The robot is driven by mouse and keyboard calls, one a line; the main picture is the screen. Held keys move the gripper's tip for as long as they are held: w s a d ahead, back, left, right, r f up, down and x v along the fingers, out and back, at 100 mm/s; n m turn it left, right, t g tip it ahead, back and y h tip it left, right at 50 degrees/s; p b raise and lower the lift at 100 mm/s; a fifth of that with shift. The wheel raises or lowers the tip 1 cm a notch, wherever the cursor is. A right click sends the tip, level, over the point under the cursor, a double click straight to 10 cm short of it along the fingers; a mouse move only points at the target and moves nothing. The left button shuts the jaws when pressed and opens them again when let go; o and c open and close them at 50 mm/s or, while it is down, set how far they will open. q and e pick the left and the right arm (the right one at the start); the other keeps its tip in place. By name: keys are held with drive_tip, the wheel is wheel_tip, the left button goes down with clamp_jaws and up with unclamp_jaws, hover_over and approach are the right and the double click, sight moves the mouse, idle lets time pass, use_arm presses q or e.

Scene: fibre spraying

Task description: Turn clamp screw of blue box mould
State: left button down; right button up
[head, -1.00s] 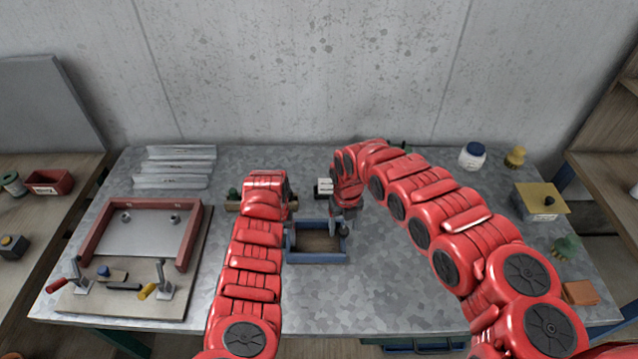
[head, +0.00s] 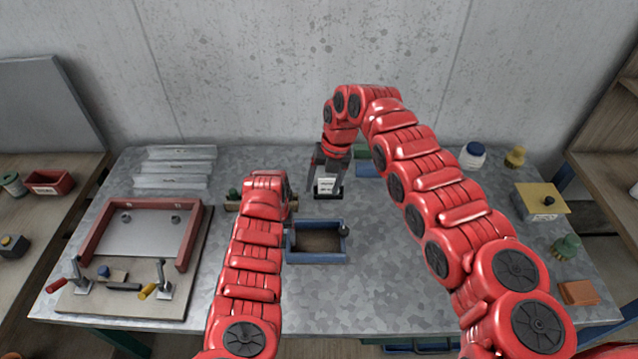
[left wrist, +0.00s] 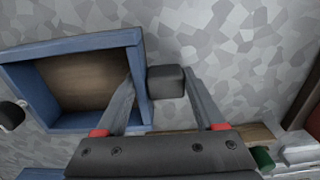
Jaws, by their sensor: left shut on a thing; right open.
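The blue box mould (head: 318,258) is an open blue frame with a brown floor, lying on the metal table in the head view. It also shows in the left wrist view (left wrist: 80,43). A dark grey screw knob (left wrist: 166,82) stands beside its wall, between the fingers of my left gripper (left wrist: 158,76), which is shut on it. In the head view my left arm hides these fingers. Another dark knob (head: 344,231) is at the mould's right side. My right gripper (head: 328,186) is open behind the mould, at a dark block with a white label (head: 326,183); I cannot tell whether they touch.
A board with a red U-shaped frame (head: 98,232) and toggle clamps lies left. Metal strips (head: 175,167) lie behind it. Table in front of the mould is clear.

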drive_tip(key=shift+w+a+f+m, duration=0.25)
drive_tip(key=shift+a+m, duration=0.25)
idle(0.4)
use_arm(q)
unclamp_jaws()
wheel_tip(320, 180, up, 12)
idle(0.5)
drive_tip(key=shift+r, duration=0.1)
use_arm(e)
drive_tip(key=shift+r, duration=0.1)
